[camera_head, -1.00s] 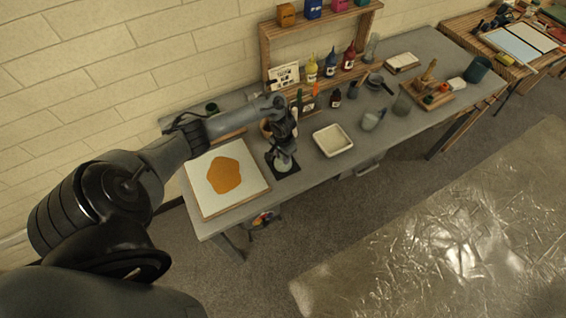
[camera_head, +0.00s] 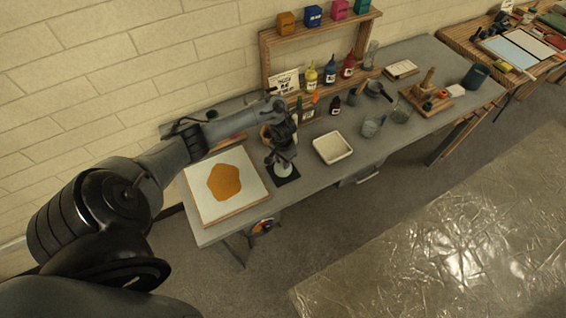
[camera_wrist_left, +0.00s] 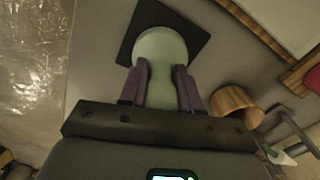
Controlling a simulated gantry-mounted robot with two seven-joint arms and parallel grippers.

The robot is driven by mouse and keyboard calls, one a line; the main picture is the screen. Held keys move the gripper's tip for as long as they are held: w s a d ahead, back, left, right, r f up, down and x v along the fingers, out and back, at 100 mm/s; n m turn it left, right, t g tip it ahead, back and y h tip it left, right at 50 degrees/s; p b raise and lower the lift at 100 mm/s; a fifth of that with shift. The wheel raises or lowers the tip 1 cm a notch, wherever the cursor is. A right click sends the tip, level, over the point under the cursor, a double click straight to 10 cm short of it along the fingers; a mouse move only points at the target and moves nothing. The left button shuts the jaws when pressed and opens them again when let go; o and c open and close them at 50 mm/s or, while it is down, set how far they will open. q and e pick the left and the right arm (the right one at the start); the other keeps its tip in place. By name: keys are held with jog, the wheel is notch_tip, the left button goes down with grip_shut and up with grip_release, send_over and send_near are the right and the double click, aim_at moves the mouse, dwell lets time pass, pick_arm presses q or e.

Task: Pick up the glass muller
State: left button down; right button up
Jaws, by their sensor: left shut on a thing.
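The glass muller (camera_wrist_left: 162,50) is pale and greenish, with a round wide head and a narrower handle. In the left wrist view its handle lies between the two purple-grey fingers of my left gripper (camera_wrist_left: 161,88), which is shut on it. A dark square mat (camera_wrist_left: 138,25) shows behind the head. In the head view the muller (camera_head: 282,170) is a small pale shape under my left gripper (camera_head: 281,158), over the dark mat (camera_head: 291,179). I cannot tell whether it touches the mat. My right gripper is not in view.
A board with an orange patch (camera_head: 253,192) lies left of the mat, and a white tray (camera_head: 347,157) lies right. Behind stand bottles (camera_head: 330,70) and a wooden shelf (camera_head: 265,60). A wooden cup (camera_wrist_left: 232,104) is close beside my left gripper.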

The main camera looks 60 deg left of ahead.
pick_arm(q)
jog(key=r, duration=0.3)
jog(key=shift+w+d, duration=0.1)
jog(key=shift+w, duration=0.2)
jog(key=w+d+r+p, duration=0.2)
jog(key=w+d+r, duration=0.3)
jog(key=w, duration=0.4)
jog(key=shift+w+r, duration=0.4)
jog(key=shift+r, duration=0.3)
jog(key=shift+d, duration=0.1)
